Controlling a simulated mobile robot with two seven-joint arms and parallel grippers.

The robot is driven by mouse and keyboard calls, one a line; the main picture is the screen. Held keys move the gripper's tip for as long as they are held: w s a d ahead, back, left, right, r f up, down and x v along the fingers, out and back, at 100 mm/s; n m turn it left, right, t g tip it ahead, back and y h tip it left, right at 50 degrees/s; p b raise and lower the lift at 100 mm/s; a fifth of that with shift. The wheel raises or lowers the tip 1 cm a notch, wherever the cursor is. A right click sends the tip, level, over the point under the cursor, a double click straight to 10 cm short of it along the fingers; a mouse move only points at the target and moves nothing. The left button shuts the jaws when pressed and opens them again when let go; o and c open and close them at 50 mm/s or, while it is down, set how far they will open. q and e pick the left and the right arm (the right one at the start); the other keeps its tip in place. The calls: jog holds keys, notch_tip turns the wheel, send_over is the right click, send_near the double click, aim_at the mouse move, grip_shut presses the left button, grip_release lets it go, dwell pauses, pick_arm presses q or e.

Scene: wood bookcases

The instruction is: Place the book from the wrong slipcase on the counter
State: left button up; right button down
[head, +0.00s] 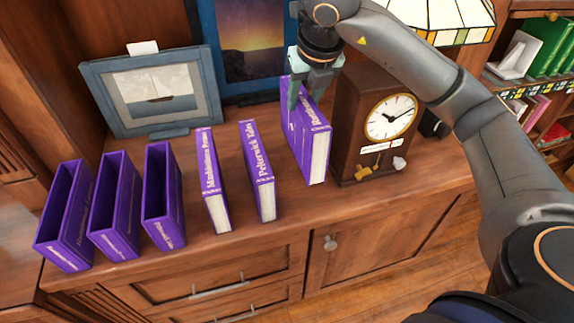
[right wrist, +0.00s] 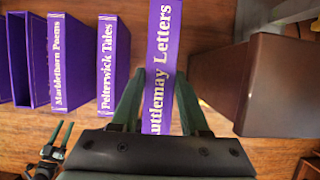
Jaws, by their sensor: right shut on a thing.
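My right gripper (head: 306,95) is shut on a thick purple book (head: 310,140), gripping its upper end. Its spine reads "...uttlemay Letters" in the right wrist view (right wrist: 163,50). The book is upright at or just above the counter (head: 290,215); I cannot tell if it touches. The purple books "Marblethorn Poems" (head: 213,185) and "Pelterwick Tales" (head: 258,170) stand apart to its left. Three purple slipcases, left (head: 65,220), middle (head: 115,210) and right (head: 163,200), stand open and empty further left. My left gripper (right wrist: 54,134) shows small and open in the right wrist view.
A brown clock (head: 378,125) stands close right of the held book. A framed boat picture (head: 150,92) and a blue-framed picture (head: 250,50) stand behind. A stained-glass lamp (head: 440,20) is at the back right.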

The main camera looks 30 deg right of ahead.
aim_at(310, 111)
jog(key=shift+w+f, duration=0.15)
jog(key=shift+w, duration=0.15)
notch_tip(310, 111, down, 5)
jog(key=shift+s+f+b, duration=0.1)
jog(key=shift+s+b, duration=0.05)
jog(key=shift+b, duration=0.15)
jog(key=shift+f, duration=2.15)
jog(key=shift+c, duration=2)
grip_release()
jog(key=v, duration=1.2)
jog(key=shift+s+p, duration=0.1)
jog(key=shift+p, duration=0.3)
jog(key=shift+f, duration=0.1)
